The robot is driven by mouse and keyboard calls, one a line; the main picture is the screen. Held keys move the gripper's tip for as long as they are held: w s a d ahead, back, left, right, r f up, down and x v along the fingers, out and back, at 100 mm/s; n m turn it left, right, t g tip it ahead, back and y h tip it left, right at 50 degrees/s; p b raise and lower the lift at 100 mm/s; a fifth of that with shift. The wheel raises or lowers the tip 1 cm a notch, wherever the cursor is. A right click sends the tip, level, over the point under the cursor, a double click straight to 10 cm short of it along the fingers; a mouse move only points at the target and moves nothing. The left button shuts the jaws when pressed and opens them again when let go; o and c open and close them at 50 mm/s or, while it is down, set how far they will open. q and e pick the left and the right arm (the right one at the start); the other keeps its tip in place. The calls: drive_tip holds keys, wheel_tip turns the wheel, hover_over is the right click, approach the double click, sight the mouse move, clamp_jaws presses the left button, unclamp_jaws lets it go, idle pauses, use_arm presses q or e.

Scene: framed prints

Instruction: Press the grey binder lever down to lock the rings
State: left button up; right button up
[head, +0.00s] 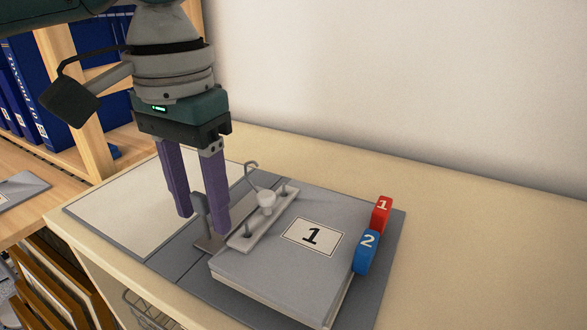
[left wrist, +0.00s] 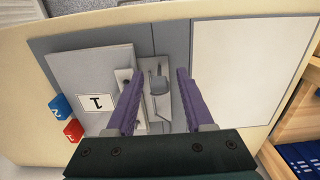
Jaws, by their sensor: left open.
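The binder lies open on the table. Its grey lever (head: 201,204) stands raised beside the metal ring bar (head: 247,230); in the left wrist view the lever (left wrist: 160,85) shows between my finger tips. My left gripper (head: 202,223) points down with its purple fingers open, one on each side of the lever, holding nothing. Whether a finger touches it, I cannot tell. My right gripper is in neither view.
A grey sheet stack labelled 1 (head: 285,266) lies right of the bar, with red (head: 381,214) and blue (head: 367,250) tabs. The table (head: 470,255) is clear to the right. Blue binders (head: 45,80) stand on a shelf at left. A pale wall rises behind.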

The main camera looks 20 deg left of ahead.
use_arm(q)
drive_tip(key=shift+f, duration=0.25)
clamp_jaws()
idle(0.5)
